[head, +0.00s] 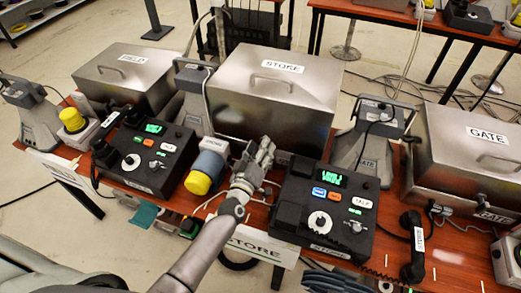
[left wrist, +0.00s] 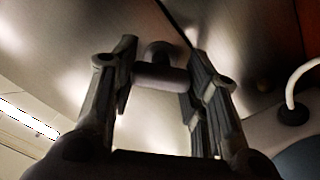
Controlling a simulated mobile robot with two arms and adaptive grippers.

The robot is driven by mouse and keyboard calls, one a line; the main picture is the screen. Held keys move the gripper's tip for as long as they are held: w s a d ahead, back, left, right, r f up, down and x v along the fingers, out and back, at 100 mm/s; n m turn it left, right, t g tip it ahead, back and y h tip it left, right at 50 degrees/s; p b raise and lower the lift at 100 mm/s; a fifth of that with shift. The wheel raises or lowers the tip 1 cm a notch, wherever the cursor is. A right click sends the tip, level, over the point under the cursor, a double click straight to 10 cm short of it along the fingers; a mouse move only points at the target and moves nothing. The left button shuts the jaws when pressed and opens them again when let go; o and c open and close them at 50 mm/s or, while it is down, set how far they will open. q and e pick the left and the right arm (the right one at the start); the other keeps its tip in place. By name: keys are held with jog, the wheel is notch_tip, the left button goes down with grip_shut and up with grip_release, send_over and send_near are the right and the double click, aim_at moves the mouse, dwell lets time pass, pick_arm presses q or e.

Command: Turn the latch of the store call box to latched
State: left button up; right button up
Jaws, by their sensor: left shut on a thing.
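The store call box is a brushed steel box (head: 275,100) with a white STORE label on its lid, at the middle back of the red table. Its lid is down. The latch (left wrist: 160,77) is a small dark grey bar on a round stub, seen in the left wrist view against the steel. My left gripper (head: 264,152) is at the box's lower front face. In the left wrist view its two fingers (left wrist: 158,88) are closed on the bar's ends, one on each side. In the head view my gripper hides the latch. My right gripper is not in view.
The STORE console (head: 325,210) stands close right of my gripper. A handset (head: 413,245) and the GATE box (head: 470,150) are further right. A grey horn stand (head: 193,98) stands left of the STORE box.

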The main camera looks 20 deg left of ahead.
pick_arm(q)
jog(key=n+b, duration=0.1)
jog(key=n, duration=0.4)
jog(key=shift+a+f+n, duration=0.1)
jog(key=shift+f+n, duration=0.05)
jog(key=shift+n, duration=0.15)
jog(key=shift+n+b, duration=0.75)
jog(key=shift+n, duration=1.55)
jog(key=o, duration=1)
jog(key=shift+o, duration=0.2)
jog(key=shift+s, duration=0.1)
jog(key=s, duration=1.1)
jog(key=shift+s+a, duration=0.2)
jog(key=shift+s, duration=0.2)
jog(key=shift+s+f, duration=0.1)
